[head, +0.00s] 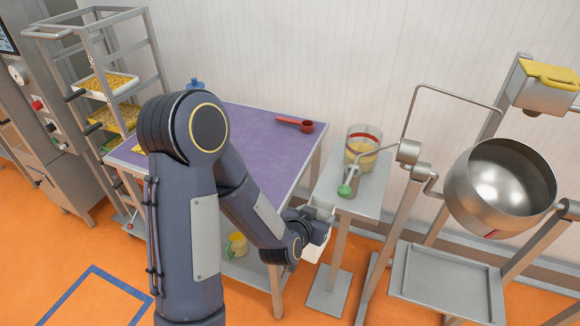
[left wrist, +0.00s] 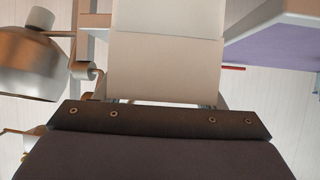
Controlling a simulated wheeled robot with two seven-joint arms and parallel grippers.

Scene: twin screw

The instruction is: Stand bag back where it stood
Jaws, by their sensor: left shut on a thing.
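My left gripper (head: 312,228) is shut on the pale bag (head: 313,252), held off the floor between the purple-topped table and the small steel stand. Only small parts of the bag show around the gripper in the head view. In the left wrist view the bag (left wrist: 165,68) fills the middle as a pale beige block, with a fold or edge line across it. Its lower end is hidden behind the gripper's dark body. The spot where it stood cannot be told from these frames. My right gripper is in neither view.
The purple-topped table (head: 262,140) holds a red scoop (head: 295,124). A steel stand (head: 365,190) carries a clear container (head: 361,145) and a green-ended tool (head: 345,190). A steel pan (head: 500,188) hangs at right. A tray rack (head: 108,85) stands at left.

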